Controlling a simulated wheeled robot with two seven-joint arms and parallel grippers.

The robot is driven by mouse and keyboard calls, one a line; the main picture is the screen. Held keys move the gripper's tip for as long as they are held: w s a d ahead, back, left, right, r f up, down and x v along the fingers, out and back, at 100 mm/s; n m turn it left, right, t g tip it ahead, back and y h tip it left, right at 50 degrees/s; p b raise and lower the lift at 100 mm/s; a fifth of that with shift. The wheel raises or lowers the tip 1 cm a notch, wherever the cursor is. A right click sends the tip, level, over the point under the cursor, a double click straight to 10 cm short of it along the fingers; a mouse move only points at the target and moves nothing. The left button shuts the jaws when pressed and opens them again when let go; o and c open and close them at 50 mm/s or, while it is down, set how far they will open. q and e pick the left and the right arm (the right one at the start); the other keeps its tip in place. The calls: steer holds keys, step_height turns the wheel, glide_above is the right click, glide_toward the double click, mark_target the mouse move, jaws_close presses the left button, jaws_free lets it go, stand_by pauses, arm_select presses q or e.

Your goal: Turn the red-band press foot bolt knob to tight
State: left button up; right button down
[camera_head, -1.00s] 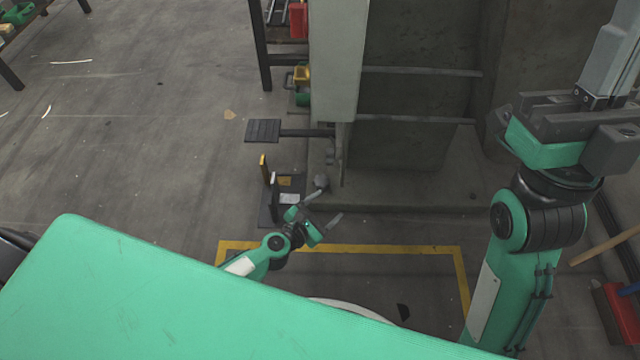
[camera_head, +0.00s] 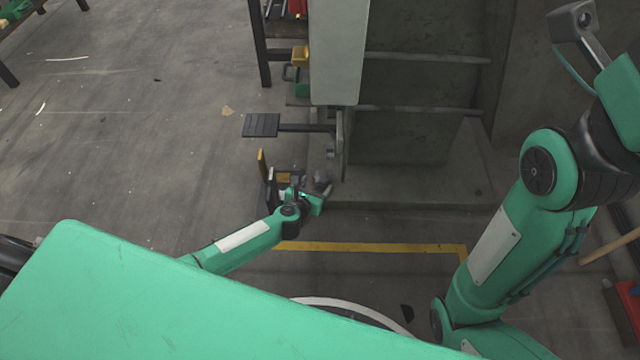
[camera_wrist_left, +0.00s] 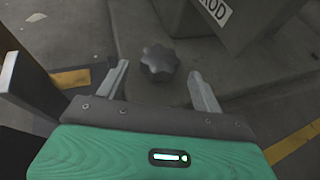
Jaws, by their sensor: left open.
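The foot bolt knob is a dark grey, lobed knob (camera_wrist_left: 160,62) on the concrete-coloured base, and it lies between and just beyond my left fingertips. It also shows small in the head view (camera_head: 321,182) at the foot of the press (camera_head: 337,60). My left gripper (camera_wrist_left: 161,82) is open, with one finger on each side of the knob and no visible contact. In the head view my left gripper (camera_head: 312,197) is right beside the knob and partly hides its surroundings. No red band shows on this press. My right arm rises at the right; its fingertips are out of view.
A black pedal (camera_head: 262,125) sticks out left of the press. A dark stand with a yellow-edged upright (camera_head: 262,162) is close left of my left gripper. Yellow floor lines (camera_head: 380,248) run in front of the base. Open floor lies to the left.

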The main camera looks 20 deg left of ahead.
mark_target(320, 180)
arm_select(q)
steer(key=shift+b+x, duration=0.95)
steer(key=shift+x, duration=1.25)
